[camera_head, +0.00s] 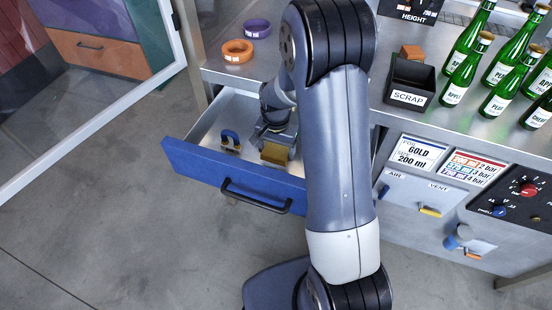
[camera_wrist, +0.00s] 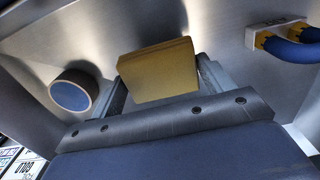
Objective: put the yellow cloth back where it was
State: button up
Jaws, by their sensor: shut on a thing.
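The yellow cloth (camera_head: 275,153) is a folded yellow block inside the open blue-fronted drawer (camera_head: 220,170). In the wrist view the cloth (camera_wrist: 158,70) sits between the two fingers of my gripper (camera_wrist: 160,82). My gripper (camera_head: 277,140) is low inside the drawer and shut on the cloth. Whether the cloth touches the drawer floor is hard to tell. My arm hides the right part of the drawer in the head view.
A blue-handled item (camera_head: 230,138) lies in the drawer, left of the cloth. In the wrist view a round blue-faced roll (camera_wrist: 73,92) is at the left. Above, the counter holds orange (camera_head: 238,50) and purple (camera_head: 257,28) rings, a black SCRAP bin (camera_head: 408,84) and several green bottles (camera_head: 463,75).

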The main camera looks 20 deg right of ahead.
aim_at(276, 158)
jog(key=shift+f, duration=2.15)
jog(key=shift+f, duration=0.2)
jog(key=o, duration=1)
jog(key=shift+c, duration=0.2)
jog(key=shift+r, duration=0.15)
notch_tip(276, 158, up, 12)
jog(key=shift+r, duration=0.1)
